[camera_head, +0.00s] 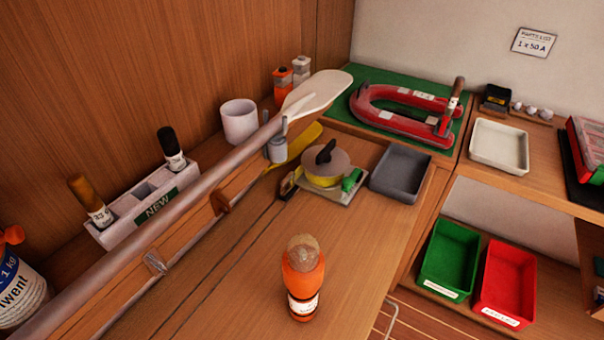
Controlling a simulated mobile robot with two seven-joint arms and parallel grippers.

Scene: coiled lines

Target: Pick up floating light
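An orange object with a rounded, brownish translucent top (302,280) stands upright on the wooden worktop, near the front middle. It has a white label band low on its body and looks like the floating light. Nothing touches it, and the wood around it is bare. Neither of my grippers shows in the head view.
A long paddle (190,172) lies diagonally left of the light. Behind are a NEW-labelled holder (150,207), white cup (239,121), yellow reel (322,170), grey tray (400,172) and red model boat (392,118). Green (449,258) and red (503,282) bins sit lower right.

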